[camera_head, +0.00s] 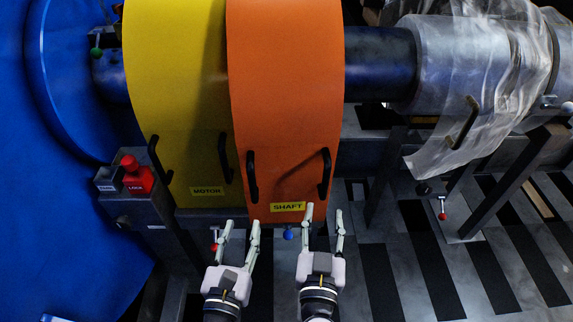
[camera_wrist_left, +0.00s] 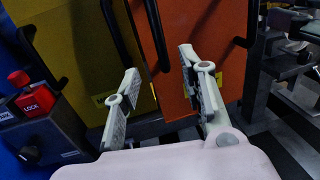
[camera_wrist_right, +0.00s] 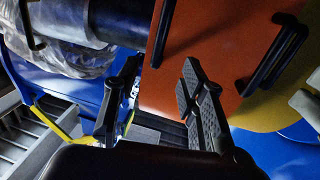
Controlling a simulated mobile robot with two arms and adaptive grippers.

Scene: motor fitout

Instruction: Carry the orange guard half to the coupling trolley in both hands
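The orange guard half (camera_head: 285,90), labelled SHAFT, curves over the dark shaft beside the yellow guard half (camera_head: 180,80), labelled MOTOR. The orange half has two black handles, a left one (camera_head: 252,176) and a right one (camera_head: 325,173). My left gripper (camera_head: 240,228) is open and empty below the orange half's lower left corner. In the left wrist view its fingers (camera_wrist_left: 160,85) are apart before the guards. My right gripper (camera_head: 324,222) is open and empty below the lower right corner. In the right wrist view its fingers (camera_wrist_right: 160,85) stand apart near the orange half's edge. No coupling trolley is identifiable.
A red LOCK button box (camera_head: 137,180) stands left of the yellow half. A pipe wrapped in clear plastic (camera_head: 470,60) with a black handle lies at the right. Dark frame legs (camera_head: 510,180) stand on the striped floor at the right. A big blue housing (camera_head: 60,200) fills the left.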

